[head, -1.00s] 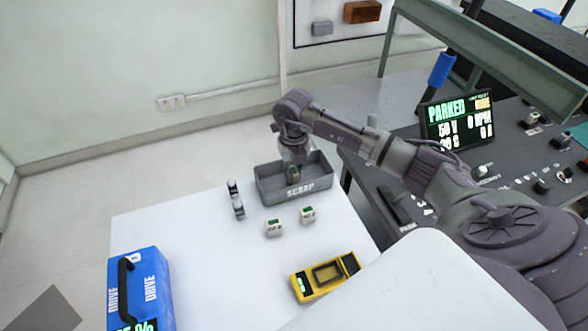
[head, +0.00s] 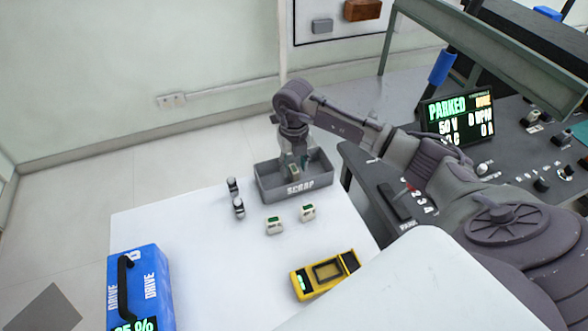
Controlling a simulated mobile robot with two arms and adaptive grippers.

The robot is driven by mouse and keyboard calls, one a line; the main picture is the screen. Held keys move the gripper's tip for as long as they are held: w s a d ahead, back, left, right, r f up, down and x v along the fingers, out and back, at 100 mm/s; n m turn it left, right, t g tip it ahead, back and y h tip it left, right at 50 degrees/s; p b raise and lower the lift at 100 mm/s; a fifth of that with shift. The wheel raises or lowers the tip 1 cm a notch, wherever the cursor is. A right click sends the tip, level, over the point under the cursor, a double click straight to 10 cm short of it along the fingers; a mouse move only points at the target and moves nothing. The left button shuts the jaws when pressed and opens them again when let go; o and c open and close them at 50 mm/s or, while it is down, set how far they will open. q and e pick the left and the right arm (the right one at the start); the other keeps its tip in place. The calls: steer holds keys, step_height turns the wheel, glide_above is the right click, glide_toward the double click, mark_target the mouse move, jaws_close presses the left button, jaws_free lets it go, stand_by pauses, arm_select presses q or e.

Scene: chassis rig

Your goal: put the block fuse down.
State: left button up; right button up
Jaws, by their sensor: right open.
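A small pale block fuse with a green part (head: 294,172) is inside the grey SCRAP tray (head: 298,194) on the white table. My right gripper (head: 297,163) points down into the tray, just above and around the fuse. Its jaws are open; whether a finger still touches the fuse is too small to tell. Two similar pale blocks with green tops, one on the left (head: 274,226) and one on the right (head: 307,213), stand on the table in front of the tray. My left gripper is out of view.
A yellow meter (head: 326,275) lies near the front, and a blue DRIVE pack (head: 150,277) stands at the left edge. A grey bench with a PARKED display (head: 458,119) is at right. The table's left middle is clear.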

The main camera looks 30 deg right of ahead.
mark_target(294, 168)
step_height(294, 168, up, 10)
steer(key=b, duration=0.1)
steer(key=shift+r, duration=0.15)
stand_by(0.5)
